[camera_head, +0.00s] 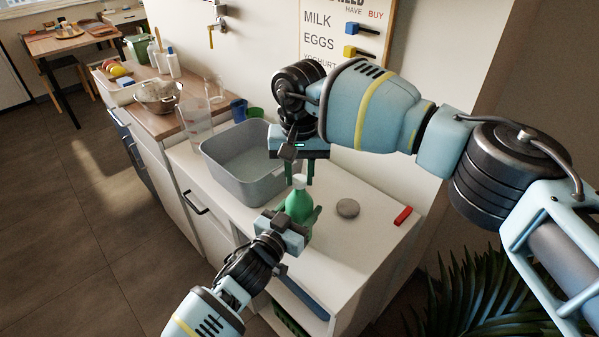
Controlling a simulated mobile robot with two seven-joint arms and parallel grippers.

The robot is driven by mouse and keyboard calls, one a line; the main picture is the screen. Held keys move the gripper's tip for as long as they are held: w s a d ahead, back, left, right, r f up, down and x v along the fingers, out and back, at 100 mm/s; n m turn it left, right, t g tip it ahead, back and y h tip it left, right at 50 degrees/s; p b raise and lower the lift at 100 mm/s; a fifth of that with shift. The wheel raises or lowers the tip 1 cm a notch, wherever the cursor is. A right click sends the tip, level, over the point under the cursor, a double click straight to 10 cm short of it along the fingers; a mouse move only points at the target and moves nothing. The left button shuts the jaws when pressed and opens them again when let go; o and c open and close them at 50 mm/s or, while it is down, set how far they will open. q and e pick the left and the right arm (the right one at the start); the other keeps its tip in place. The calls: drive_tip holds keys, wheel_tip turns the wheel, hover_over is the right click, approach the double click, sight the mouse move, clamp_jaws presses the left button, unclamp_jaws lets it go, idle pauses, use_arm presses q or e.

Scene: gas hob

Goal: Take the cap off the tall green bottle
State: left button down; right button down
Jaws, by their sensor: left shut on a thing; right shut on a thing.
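The green bottle (299,204) stands upright on the white worktop, in front of the grey basin. Its pale cap (299,181) is on top, at the bottle's neck. My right gripper (299,172) points down from above and is shut on the cap, with a finger at each side. The fingers and gripper body partly hide the cap and the lower bottle.
The grey basin (222,172) stands behind and left of the bottle. A round grey object (347,208) and a red block (403,216) lie to the right on the worktop. Clear containers (196,125) and blue and green cups (239,109) are further back. Plant leaves are at lower right.

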sight(300, 179)
drive_tip(key=shift+r, duration=0.15)
drive_tip(key=shift+r, duration=0.75)
drive_tip(key=shift+r, duration=0.25)
drive_tip(key=shift+r, duration=2)
use_arm(q)
drive_tip(key=shift+c, duration=2)
unclamp_jaws()
drive_tip(key=shift+s, duration=0.1)
use_arm(e)
drive_tip(key=shift+r, duration=0.2)
use_arm(q)
drive_tip(key=v, duration=1.2)
use_arm(e)
drive_tip(key=shift+f, duration=0.1)
